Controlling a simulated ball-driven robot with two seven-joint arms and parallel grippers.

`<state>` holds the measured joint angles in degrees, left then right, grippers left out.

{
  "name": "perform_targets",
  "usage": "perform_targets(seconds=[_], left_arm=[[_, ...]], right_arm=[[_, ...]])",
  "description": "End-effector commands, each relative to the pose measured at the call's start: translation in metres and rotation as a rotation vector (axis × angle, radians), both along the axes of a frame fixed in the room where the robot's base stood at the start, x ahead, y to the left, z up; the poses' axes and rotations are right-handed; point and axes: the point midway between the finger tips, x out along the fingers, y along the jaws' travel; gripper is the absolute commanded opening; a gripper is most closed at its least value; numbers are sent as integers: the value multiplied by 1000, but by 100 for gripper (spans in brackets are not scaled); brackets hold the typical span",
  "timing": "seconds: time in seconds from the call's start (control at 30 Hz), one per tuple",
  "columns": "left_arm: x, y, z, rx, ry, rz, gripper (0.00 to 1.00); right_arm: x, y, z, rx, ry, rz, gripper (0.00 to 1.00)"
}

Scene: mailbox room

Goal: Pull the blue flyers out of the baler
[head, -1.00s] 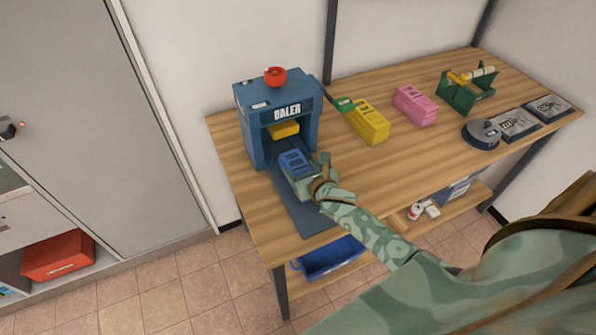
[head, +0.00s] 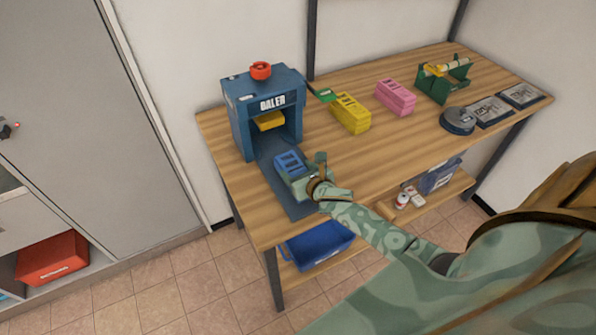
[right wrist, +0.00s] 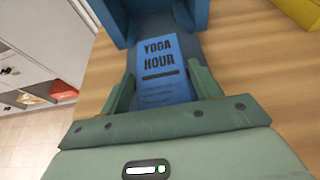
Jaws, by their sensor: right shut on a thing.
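The blue flyers (head: 289,162), a small stack, lie at the mat (head: 300,208) in front of the baler, clear of its opening. The baler (head: 240,112) is a blue press with a red knob (head: 260,70) on top and a yellow block (head: 270,121) raised inside. My right gripper (head: 296,174) is shut on the flyers. In the right wrist view its green fingers stand on either side of the flyers (right wrist: 163,72), whose top sheet reads "YOGA HOUR". I cannot tell whether the flyers touch the mat. My left gripper is out of view.
A yellow stack (head: 351,114) and a pink stack (head: 395,97) stand right of the baler. A green caddy (head: 438,90) and a round grey thing (head: 457,121) are farther right. A blue bin (head: 318,245) sits below the wooden bench. The bench front is mostly bare.

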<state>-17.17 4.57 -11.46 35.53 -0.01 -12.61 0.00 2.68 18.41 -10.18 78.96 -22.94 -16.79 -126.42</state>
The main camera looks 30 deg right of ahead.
Motion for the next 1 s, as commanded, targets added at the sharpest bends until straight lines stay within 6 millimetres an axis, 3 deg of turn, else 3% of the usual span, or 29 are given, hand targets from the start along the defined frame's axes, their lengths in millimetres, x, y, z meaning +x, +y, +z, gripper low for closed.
perform_targets(seconds=[0.03,0.07,0.13,0.43,0.57,1.0], left_arm=[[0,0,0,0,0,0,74],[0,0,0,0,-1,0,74],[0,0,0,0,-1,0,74],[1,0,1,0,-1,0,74],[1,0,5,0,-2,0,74],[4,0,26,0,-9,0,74]], right_arm=[[0,0,0,-1,0,0,28],[0,0,0,-1,0,0,72],[0,0,0,-1,0,0,89],[-1,0,1,0,0,0,89],[-11,1,5,-1,1,0,89],[-104,9,44,0,2,1,89]])
